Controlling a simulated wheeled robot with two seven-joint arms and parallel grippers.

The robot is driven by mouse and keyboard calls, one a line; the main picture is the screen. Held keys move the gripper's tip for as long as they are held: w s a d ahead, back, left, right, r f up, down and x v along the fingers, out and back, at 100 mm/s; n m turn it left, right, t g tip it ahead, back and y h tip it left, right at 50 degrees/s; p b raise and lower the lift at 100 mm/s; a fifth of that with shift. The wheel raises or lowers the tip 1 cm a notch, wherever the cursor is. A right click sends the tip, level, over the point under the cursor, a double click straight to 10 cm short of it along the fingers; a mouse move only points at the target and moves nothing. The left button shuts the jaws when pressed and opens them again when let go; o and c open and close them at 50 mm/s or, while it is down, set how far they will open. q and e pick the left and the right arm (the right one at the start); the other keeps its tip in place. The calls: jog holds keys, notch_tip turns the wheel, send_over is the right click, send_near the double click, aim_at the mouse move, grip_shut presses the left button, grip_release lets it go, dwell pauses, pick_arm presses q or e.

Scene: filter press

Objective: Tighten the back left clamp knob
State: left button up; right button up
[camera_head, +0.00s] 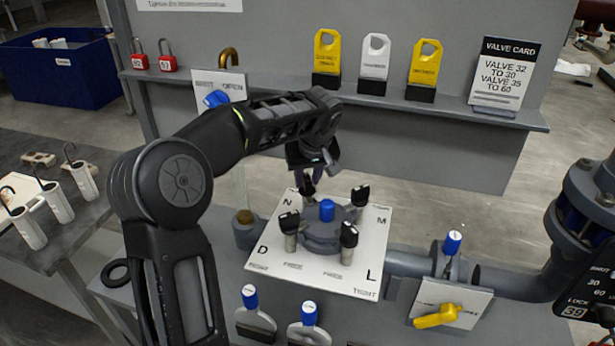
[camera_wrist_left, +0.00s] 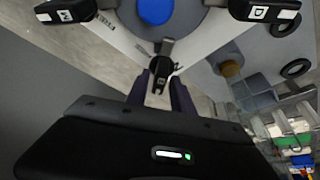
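The clamp plate (camera_head: 262,258) is white and marked N, M, D and L. A grey round cover (camera_head: 322,240) with a blue cap (camera_head: 327,210) sits at its middle. The back left clamp knob (camera_head: 308,190) is black, by the letter N, and partly hidden under my left gripper (camera_head: 308,172). In the left wrist view this knob (camera_wrist_left: 160,75) lies between the two fingertips of my left gripper (camera_wrist_left: 161,84). The fingers stand apart on either side of it, with narrow gaps. The other knobs are at back right (camera_head: 360,195), front left (camera_head: 290,222) and front right (camera_head: 348,236). My right gripper is out of view.
A shelf (camera_head: 455,112) behind holds yellow and white tags and a valve card (camera_head: 502,75). A pipe (camera_head: 408,262) with a yellow-handled valve (camera_head: 438,316) runs right of the plate. Blue-capped levers (camera_head: 250,298) stand in front. A side table (camera_head: 80,222) is at left.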

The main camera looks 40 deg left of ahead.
pick_arm(q)
grip_shut()
jog(key=shift+w+d+f+n+b, duration=0.1)
jog(key=shift+f+n+b, duration=0.1)
jog(key=shift+n+b, duration=0.6)
jog(key=shift+r+n+g+y+b, duration=0.2)
jog(key=shift+n+g+y+b, duration=0.2)
jog(key=shift+n, duration=0.3)
jog(key=shift+o, duration=1.3)
grip_release()
